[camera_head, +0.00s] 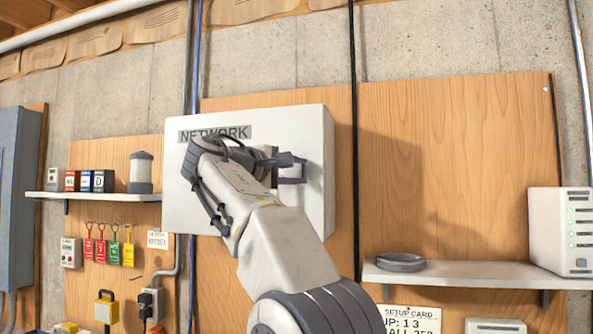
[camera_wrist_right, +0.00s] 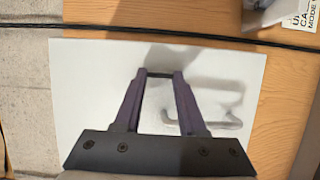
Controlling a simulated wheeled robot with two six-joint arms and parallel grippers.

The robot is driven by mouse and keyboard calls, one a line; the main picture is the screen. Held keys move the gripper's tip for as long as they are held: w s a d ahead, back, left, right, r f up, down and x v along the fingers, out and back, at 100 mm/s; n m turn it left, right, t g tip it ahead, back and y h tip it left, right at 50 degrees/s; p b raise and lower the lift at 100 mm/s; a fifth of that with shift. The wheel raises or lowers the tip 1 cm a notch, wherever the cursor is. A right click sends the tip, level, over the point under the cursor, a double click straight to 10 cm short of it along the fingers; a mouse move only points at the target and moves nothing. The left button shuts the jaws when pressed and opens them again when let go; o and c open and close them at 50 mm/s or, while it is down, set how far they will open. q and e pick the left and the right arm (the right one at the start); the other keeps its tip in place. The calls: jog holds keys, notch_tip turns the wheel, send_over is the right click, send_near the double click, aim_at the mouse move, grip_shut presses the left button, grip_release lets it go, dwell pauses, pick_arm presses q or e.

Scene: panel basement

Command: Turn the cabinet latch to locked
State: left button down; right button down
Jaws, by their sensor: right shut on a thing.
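The white cabinet (camera_head: 230,205) labelled NETWORK hangs on the wood panel and also fills the middle of the wrist view (camera_wrist_right: 85,85). My right gripper (camera_head: 296,170) is at the right part of its front face, with the arm crossing the face. In the wrist view, the purple fingers of this gripper (camera_wrist_right: 160,76) are closed in on a small dark bar, the latch (camera_wrist_right: 160,73), which spans between the fingertips. In the head view the latch is hidden by the gripper, and I cannot tell its angle or any marks around it. My left gripper is not in view.
A black cable (camera_head: 353,100) runs vertically just right of the cabinet. A shelf (camera_head: 470,273) at the right holds a dark coil (camera_head: 400,262) and a white unit (camera_head: 560,232). A left shelf (camera_head: 95,196) holds small boxes and a canister (camera_head: 141,172). The panel between cable and unit is bare.

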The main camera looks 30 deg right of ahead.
jog(key=shift+c, duration=2.4)
grip_release()
jog(key=b+v, duration=0.1)
jog(key=v, duration=0.9)
jog(key=shift+a+b, duration=0.15)
jog(key=shift+b, duration=0.15)
jog(key=shift+s, duration=0.1)
